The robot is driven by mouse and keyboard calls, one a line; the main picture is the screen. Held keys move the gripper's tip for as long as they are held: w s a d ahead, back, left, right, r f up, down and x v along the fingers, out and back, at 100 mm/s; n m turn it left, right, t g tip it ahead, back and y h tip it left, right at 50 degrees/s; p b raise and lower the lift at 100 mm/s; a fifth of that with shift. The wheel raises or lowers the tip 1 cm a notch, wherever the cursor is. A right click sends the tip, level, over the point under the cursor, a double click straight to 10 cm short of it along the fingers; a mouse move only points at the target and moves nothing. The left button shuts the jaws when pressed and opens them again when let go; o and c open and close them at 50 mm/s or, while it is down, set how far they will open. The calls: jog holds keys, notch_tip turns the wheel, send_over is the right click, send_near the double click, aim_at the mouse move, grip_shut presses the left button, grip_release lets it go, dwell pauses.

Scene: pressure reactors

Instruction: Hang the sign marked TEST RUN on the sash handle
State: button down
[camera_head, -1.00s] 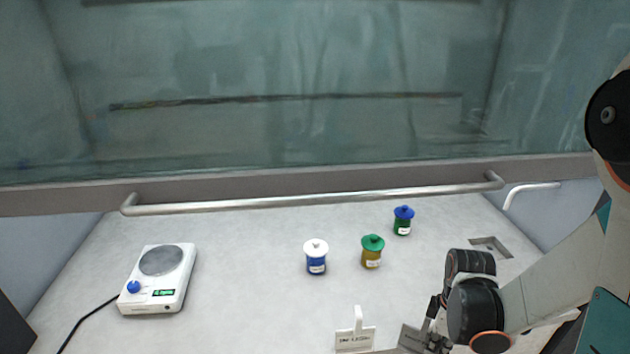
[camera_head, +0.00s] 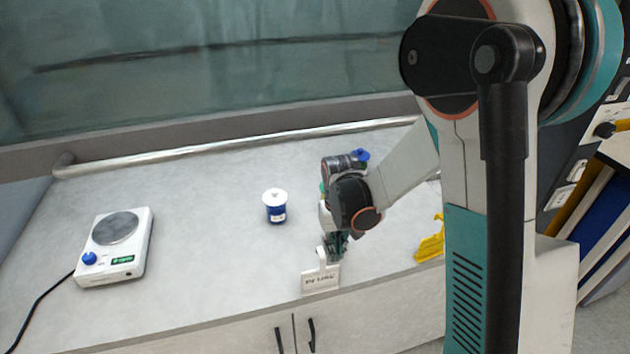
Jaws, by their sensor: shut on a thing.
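The sash handle (camera_head: 230,143) is a long metal bar along the bottom of the glass sash. Its right end is hidden behind my arm. I cannot read which sign is TEST RUN.
A hot plate (camera_head: 116,245) with a cord is at left. A white-lidded blue jar (camera_head: 275,208) stands mid-counter. A blue-lidded jar (camera_head: 361,155) is partly hidden behind my arm. A yellow object (camera_head: 430,243) lies at the right. The counter between hot plate and jar is clear.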

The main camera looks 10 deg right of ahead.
jog(key=s+d+r+n+p, duration=0.1)
jog(key=s+d+n, duration=0.6)
jog(key=s+n, duration=0.2)
jog(key=s+d+n+p, duration=0.1)
jog(key=s+d+n, duration=0.7)
jog(key=s, duration=0.5)
jog(key=shift+s+r+n+p, duration=0.3)
jog(key=shift+r+n+p, duration=0.05)
jog(key=shift+r+n, duration=0.05)
jog(key=w+b, duration=0.1)
jog(key=w, duration=1.5)
jog(key=shift+a+b, duration=0.2)
jog(key=shift+b, duration=0.2)
jog(key=shift+w, duration=1.15)
notch_tip(320, 180, down, 3)
jog(key=shift+f+b, duration=0.1)
jog(key=shift+b, duration=0.8)
jog(key=shift+s, duration=0.1)
